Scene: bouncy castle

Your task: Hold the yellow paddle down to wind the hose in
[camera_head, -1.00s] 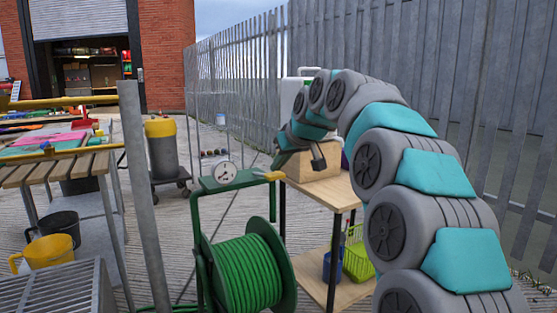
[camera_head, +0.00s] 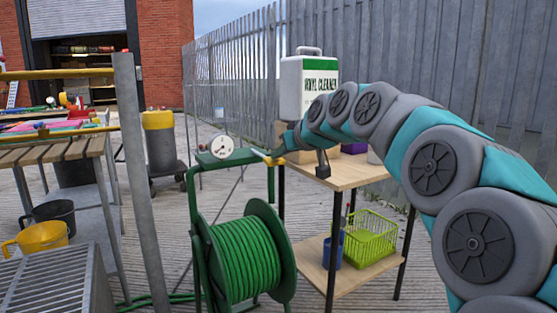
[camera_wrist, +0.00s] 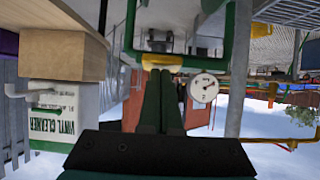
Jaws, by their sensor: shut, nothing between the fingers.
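The yellow paddle (camera_head: 268,158) sticks out to the right from the top of the green hose reel's frame (camera_head: 193,225), beside a round white gauge (camera_head: 221,146). It slants down to the right. Green hose (camera_head: 243,262) is wound on the drum, and some lies on the ground (camera_head: 170,298). My gripper (camera_head: 281,153) is shut and empty, its tips at the paddle's outer end. In the wrist view, which is upside down, the closed fingers (camera_wrist: 161,73) reach the yellow paddle (camera_wrist: 163,60) and seem to touch it; exact contact is hard to tell.
A wooden-topped stand (camera_head: 340,176) stands right of the reel, bearing a vinyl cleaner jug (camera_head: 307,88), with a green basket (camera_head: 370,238) on its lower shelf. A grey post (camera_head: 140,190) and slatted table (camera_head: 50,168) stand left. A metal fence (camera_head: 430,90) runs behind.

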